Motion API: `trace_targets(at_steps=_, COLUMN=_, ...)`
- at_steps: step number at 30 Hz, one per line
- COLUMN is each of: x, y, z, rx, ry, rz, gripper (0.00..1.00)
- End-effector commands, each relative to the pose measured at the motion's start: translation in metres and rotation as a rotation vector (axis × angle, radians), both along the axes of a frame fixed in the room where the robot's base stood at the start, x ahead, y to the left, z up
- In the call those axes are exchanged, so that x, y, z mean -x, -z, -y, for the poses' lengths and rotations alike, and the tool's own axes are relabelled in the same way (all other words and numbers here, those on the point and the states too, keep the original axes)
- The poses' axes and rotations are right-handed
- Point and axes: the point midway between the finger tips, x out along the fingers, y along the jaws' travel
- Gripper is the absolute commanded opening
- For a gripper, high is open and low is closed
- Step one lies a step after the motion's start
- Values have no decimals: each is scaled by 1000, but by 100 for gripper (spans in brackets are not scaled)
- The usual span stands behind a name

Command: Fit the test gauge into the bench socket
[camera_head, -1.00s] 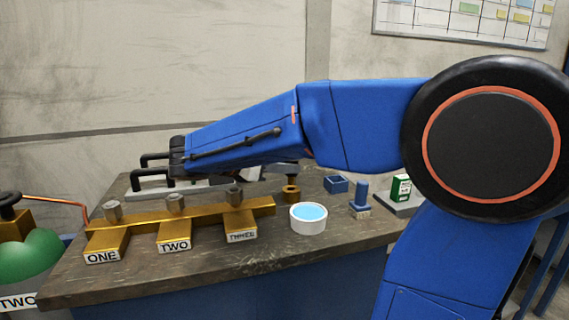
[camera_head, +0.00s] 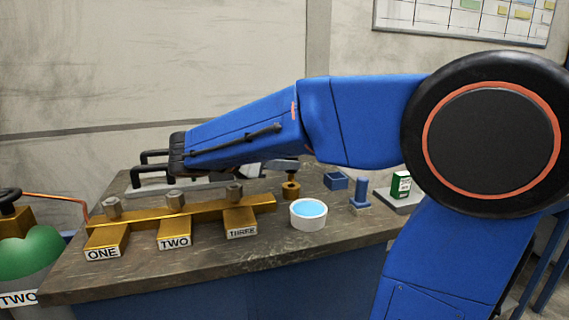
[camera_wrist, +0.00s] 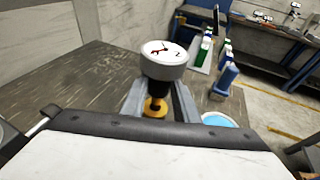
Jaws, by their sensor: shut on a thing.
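The test gauge (camera_wrist: 165,56) has a white round dial with red and black marks and a dark stem. In the wrist view it stands upright between the fingers of my gripper (camera_wrist: 160,98), which is shut on its stem. The brass bench socket (camera_wrist: 155,109) is directly below the gauge. In the head view the brass socket (camera_head: 291,191) stands on the bench, with a dark stem just above it. My arm hides the dial and most of my gripper (camera_head: 277,168) there. I cannot tell how far the stem is in the socket.
A white cup of blue liquid (camera_head: 308,215) stands in front of the socket. A blue box (camera_head: 336,181), a blue post (camera_head: 361,194) and a green-white carton (camera_head: 401,185) are to the right. A brass rack (camera_head: 180,218) labelled ONE, TWO, THREE is to the left.

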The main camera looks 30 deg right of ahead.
Motion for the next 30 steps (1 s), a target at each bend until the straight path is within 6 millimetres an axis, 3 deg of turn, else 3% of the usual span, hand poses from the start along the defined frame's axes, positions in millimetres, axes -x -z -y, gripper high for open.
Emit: trace_targets(at_steps=30, x=0, y=12, z=0, rx=0, ry=0, rz=0, gripper=0)
